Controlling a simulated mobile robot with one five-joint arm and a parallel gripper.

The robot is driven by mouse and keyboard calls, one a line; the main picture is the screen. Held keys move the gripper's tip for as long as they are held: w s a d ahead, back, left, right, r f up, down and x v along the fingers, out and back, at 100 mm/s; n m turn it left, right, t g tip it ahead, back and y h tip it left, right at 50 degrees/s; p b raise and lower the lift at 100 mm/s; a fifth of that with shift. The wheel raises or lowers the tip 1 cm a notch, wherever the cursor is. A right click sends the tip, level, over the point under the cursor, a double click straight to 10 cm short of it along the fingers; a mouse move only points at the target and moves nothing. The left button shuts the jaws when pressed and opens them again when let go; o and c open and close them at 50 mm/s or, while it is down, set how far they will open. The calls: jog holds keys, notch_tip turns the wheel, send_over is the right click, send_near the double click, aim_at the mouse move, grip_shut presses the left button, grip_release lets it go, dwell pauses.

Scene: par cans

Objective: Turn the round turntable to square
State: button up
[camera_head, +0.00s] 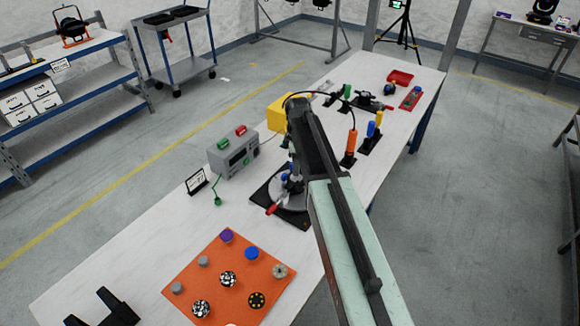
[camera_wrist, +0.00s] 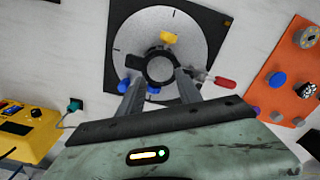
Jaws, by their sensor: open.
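The round turntable (camera_wrist: 196,36) is a light grey disc with short dark marks, on a black square base (camera_wrist: 220,18). A dark ring-shaped part (camera_wrist: 161,67) stands at its middle, with a yellow knob (camera_wrist: 168,38) and blue knobs (camera_wrist: 124,86) around it. A red-tipped handle (camera_wrist: 226,83) sticks out to the right. My gripper (camera_wrist: 160,80) is open, its two fingers over the disc on either side of the ring; I cannot tell whether they touch anything. In the head view my arm hides much of the turntable (camera_head: 285,203).
An orange mat (camera_head: 215,262) with several knobs and discs lies in front on the white table (camera_head: 110,262). A grey box (camera_head: 234,155) and a small sign (camera_head: 196,181) stand left of the turntable. A yellow box (camera_head: 284,112) and an orange-handled tool (camera_head: 350,146) stand behind.

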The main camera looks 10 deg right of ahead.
jog(key=w+n, duration=0.2)
jog(key=w, duration=0.1)
jog(key=w+n, duration=0.2)
jog(key=w, duration=0.1)
jog(key=w+n, duration=0.2)
jog(key=w, duration=0.1)
jog(key=shift+f, duration=0.4)
jog(key=shift+w+n, duration=0.25)
jog(key=shift+n, duration=0.25)
notch_tip(320, 180, down, 8)
jog(key=b, duration=0.8)
jog(key=shift+s, duration=0.1)
jog(key=shift+r, duration=0.1)
grip_shut()
